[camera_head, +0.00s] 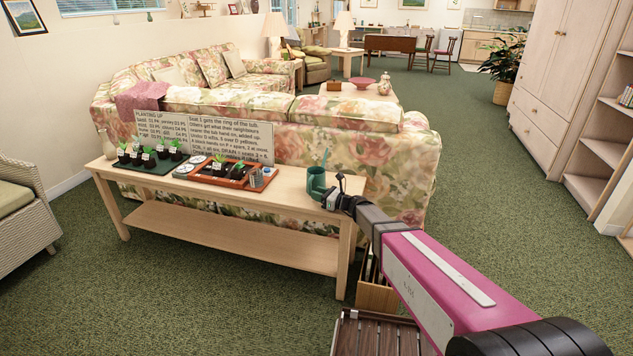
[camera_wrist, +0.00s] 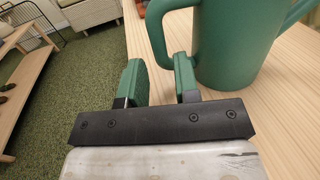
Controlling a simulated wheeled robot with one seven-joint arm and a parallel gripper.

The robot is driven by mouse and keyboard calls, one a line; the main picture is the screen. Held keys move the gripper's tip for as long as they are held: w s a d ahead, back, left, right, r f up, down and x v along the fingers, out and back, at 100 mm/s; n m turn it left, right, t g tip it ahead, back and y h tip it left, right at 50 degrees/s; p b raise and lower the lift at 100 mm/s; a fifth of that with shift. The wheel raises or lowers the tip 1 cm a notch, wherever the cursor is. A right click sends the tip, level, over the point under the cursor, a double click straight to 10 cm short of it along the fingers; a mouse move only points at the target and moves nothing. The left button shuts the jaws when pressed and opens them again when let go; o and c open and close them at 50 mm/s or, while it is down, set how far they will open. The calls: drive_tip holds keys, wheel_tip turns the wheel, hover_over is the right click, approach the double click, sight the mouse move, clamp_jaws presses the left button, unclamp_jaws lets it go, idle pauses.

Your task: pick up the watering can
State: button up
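The green watering can (camera_head: 316,181) stands upright at the right end of the wooden console table (camera_head: 290,203). In the wrist view the can (camera_wrist: 236,45) shows its body, part of the spout at the right and a looped handle on the left. My gripper (camera_head: 337,190) is beside the can on its right in the head view. In the wrist view my gripper (camera_wrist: 158,70) has its two green-padded fingers apart, with the handle's outer bar in line with the gap, at the fingertips. Whether either finger touches the handle cannot be told.
Seedling pots on a dark tray (camera_head: 150,163), an orange tray (camera_head: 222,175) and a text board (camera_head: 205,137) stand on the table's left and middle. A floral sofa (camera_head: 365,155) is close behind. A wooden crate (camera_head: 376,297) stands below my arm.

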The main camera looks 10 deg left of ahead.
drive_tip(key=x, duration=0.6)
clamp_jaws()
